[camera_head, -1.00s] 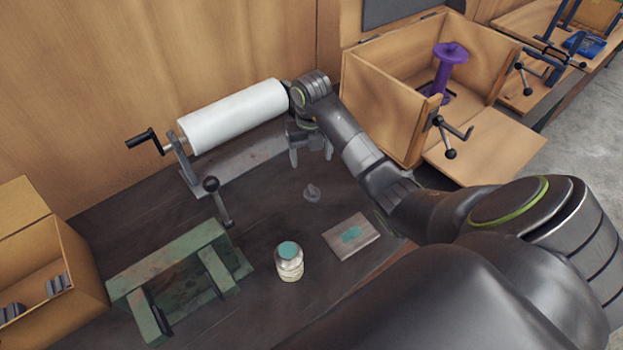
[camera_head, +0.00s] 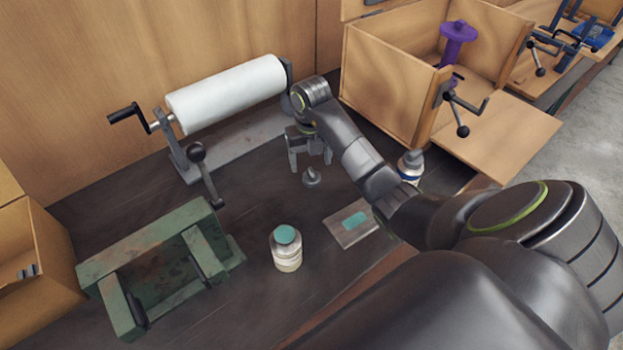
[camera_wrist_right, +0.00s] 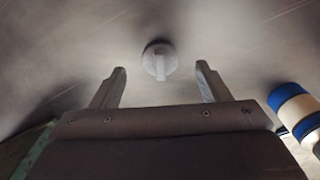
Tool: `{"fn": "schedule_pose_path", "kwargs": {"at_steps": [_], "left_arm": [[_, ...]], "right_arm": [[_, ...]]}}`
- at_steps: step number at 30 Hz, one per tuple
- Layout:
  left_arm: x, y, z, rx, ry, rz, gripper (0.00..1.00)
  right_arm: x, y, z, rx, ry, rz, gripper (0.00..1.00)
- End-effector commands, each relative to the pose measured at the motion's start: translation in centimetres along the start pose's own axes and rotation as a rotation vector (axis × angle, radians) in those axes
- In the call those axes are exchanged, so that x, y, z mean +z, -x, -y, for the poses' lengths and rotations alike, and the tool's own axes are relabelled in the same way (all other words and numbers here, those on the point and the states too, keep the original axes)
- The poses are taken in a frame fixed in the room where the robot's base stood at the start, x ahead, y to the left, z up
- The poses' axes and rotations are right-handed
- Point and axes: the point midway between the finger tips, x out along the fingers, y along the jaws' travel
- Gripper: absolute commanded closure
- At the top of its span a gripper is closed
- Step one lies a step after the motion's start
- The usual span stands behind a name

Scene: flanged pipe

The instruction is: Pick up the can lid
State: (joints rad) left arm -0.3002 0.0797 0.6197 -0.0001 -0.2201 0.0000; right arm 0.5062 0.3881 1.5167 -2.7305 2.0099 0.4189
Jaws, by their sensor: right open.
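The can lid (camera_head: 312,177) is a small grey disc with an upright grip on top, lying on the dark bench top. In the right wrist view the lid (camera_wrist_right: 159,60) lies ahead of the fingertips, centred between them. My right gripper (camera_head: 310,168) points down just behind the lid, open and empty. Its two fingers also show in the right wrist view (camera_wrist_right: 160,76), spread apart and not visibly touching the lid. My left gripper is not in view.
A jar with a teal top (camera_head: 287,248) and a flat plate with a teal patch (camera_head: 352,222) are nearer. A green metal frame (camera_head: 150,245) and white roller (camera_head: 226,95) stand left. A blue-and-white container (camera_head: 410,166) is right, by a wooden box (camera_head: 390,85).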

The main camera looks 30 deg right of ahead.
Motion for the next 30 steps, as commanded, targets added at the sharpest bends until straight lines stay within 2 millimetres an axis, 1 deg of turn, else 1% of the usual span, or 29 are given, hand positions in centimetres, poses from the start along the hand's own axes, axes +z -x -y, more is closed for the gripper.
{"fn": "schedule_pose_path", "kwargs": {"at_steps": [1,2,6,9,12,17,18,27,28,29,30], "left_arm": [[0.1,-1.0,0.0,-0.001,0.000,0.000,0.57],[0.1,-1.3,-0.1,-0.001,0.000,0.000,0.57],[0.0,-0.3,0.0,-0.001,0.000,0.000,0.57],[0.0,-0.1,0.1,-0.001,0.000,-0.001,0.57],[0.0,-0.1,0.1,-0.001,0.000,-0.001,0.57],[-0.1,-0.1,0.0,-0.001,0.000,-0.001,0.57],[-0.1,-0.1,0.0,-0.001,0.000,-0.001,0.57],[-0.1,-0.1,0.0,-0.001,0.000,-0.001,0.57],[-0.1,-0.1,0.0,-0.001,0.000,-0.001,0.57],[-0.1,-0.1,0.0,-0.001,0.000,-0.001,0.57],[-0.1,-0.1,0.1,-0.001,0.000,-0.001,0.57]], "right_arm": [[0.0,-1.0,0.0,0.000,0.000,-0.001,0.30],[0.0,-1.3,0.0,0.000,0.000,-0.001,0.30],[-0.1,-3.0,0.0,0.000,0.000,-0.006,0.30],[0.0,-4.0,-0.1,0.001,0.000,-0.003,0.30],[0.0,-4.5,-0.1,0.000,0.001,-0.002,0.30],[0.0,-4.5,0.0,0.000,0.001,-0.001,0.30],[0.0,-4.5,0.0,0.000,0.001,-0.001,0.32],[0.1,-4.5,0.0,0.000,0.001,0.000,0.71],[0.1,-4.5,0.0,0.000,0.001,0.000,0.73],[0.1,-4.5,0.0,0.000,0.001,0.000,0.73],[0.1,-4.5,0.0,0.000,0.001,0.000,0.77]]}}
